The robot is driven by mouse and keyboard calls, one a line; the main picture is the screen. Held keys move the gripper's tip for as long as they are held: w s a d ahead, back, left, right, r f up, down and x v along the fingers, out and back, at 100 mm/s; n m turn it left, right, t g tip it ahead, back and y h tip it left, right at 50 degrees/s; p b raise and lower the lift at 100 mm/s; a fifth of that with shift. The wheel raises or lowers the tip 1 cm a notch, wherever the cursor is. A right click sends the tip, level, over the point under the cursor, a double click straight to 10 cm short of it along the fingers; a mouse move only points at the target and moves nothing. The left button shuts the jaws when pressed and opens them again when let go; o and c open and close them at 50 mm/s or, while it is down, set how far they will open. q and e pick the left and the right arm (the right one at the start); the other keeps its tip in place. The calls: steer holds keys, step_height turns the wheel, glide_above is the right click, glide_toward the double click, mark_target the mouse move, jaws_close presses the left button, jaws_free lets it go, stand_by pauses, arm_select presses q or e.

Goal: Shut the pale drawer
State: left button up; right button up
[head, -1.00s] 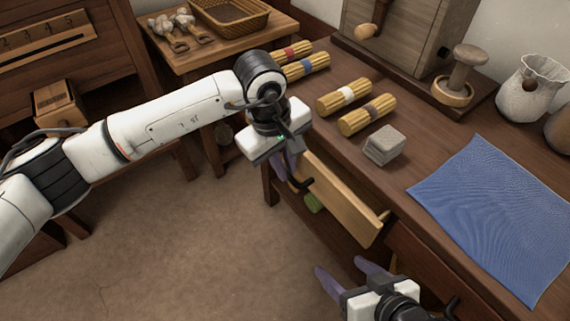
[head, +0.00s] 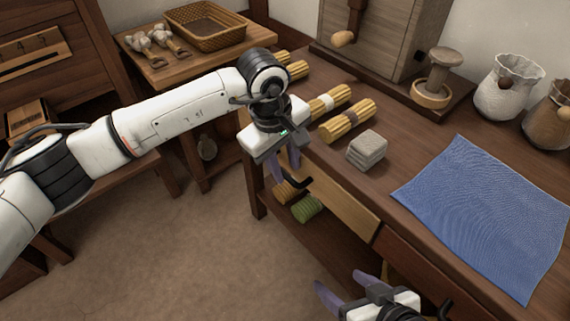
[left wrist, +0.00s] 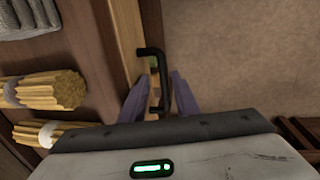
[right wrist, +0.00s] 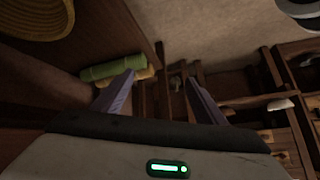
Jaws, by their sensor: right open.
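The pale drawer (head: 343,208) is in the dark workbench. Its front now stands close to the bench edge in the head view; I cannot tell whether a small gap is left. It shows edge-on as a pale strip in the left wrist view (left wrist: 127,40). Its black bar handle (left wrist: 165,85) is between the fingers of my left gripper (left wrist: 160,85), which are drawn in around it. My left gripper also shows in the head view (head: 286,165), partly hiding the handle. My right gripper (head: 338,287) is open and empty, low in front of the bench.
A blue cloth (head: 490,215), a grey stack (head: 367,149) and straw bundles (head: 347,120) lie on the bench top. A green roll (head: 307,208) lies on the shelf below the drawer. A red-brown drawer (head: 415,265) is to the right. The floor in front is clear.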

arm_select(q)
steer(key=shift+r, duration=0.4)
step_height(320, 180, up, 9)
steer(key=s+a+p, duration=0.1)
steer(key=p, duration=0.1)
steer(key=shift+s+a+r, duration=0.2)
steer(key=shift+a, duration=0.05)
arm_select(e)
steer(key=shift+s+d+r+m+t, duration=0.3)
steer(key=shift+d+r+t, duration=0.2)
steer(key=shift+d+r, duration=0.2)
steer(key=shift+a+r, duration=0.1)
